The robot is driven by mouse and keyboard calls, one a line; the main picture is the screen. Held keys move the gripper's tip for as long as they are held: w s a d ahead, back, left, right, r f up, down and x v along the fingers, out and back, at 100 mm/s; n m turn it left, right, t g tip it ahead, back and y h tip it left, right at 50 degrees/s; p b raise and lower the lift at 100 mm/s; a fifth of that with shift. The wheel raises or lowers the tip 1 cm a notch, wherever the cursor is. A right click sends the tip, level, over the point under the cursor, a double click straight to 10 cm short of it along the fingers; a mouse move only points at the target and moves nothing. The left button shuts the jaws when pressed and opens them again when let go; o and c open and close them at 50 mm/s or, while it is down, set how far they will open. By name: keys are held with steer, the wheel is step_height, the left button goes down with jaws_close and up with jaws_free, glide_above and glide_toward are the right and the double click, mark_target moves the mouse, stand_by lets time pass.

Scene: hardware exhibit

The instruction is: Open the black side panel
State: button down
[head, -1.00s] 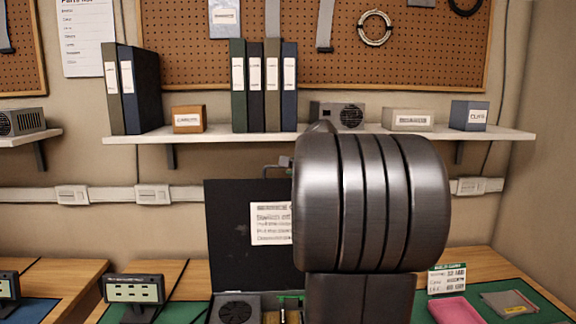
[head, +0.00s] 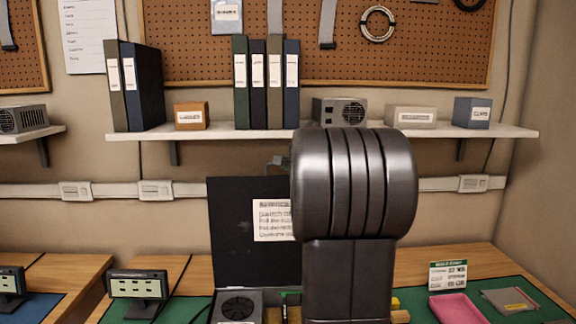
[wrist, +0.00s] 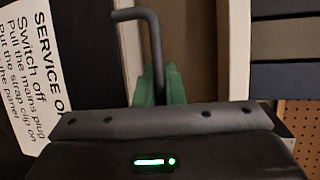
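The black side panel (head: 228,235) stands upright behind a case with a fan. It bears a white service label (head: 272,220), and its right side is hidden behind my arm. In the wrist view the panel (wrist: 85,60) is at the left with its label. A bent grey handle (wrist: 152,40) reaches from near the panel's edge down between the green fingers of my gripper (wrist: 160,85). The fingers look closed around it. In the head view the handle (head: 277,160) shows at the panel's top edge, and the gripper's fingers are hidden.
The open case's fan (head: 237,306) is in front of the panel. A shelf (head: 350,131) with binders and boxes runs above. A small display (head: 138,285) stands at left. A pink tray (head: 455,308) and a sign (head: 448,274) are at right.

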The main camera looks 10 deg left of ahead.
steer(key=b, duration=0.1)
steer(key=s+b, duration=0.1)
steer(key=b, duration=0.1)
steer(key=shift+s+d+f+t, duration=0.25)
steer(key=shift+s+t, duration=0.05)
steer(key=shift+s, duration=0.1)
steer(key=s+d+t+y+b, duration=0.1)
steer(key=s+b, duration=0.5)
steer(key=b, duration=0.2)
steer(key=shift+s+d+r+n+b, duration=0.15)
steer(key=shift+d+r+n+b, duration=0.15)
steer(key=shift+d+n, duration=0.1)
steer(key=c, duration=1.8)
jaws_free()
steer(key=b+v, duration=0.1)
steer(key=v, duration=1.2)
steer(key=shift+s+d+f, duration=0.2)
steer(key=shift+s, duration=0.15)
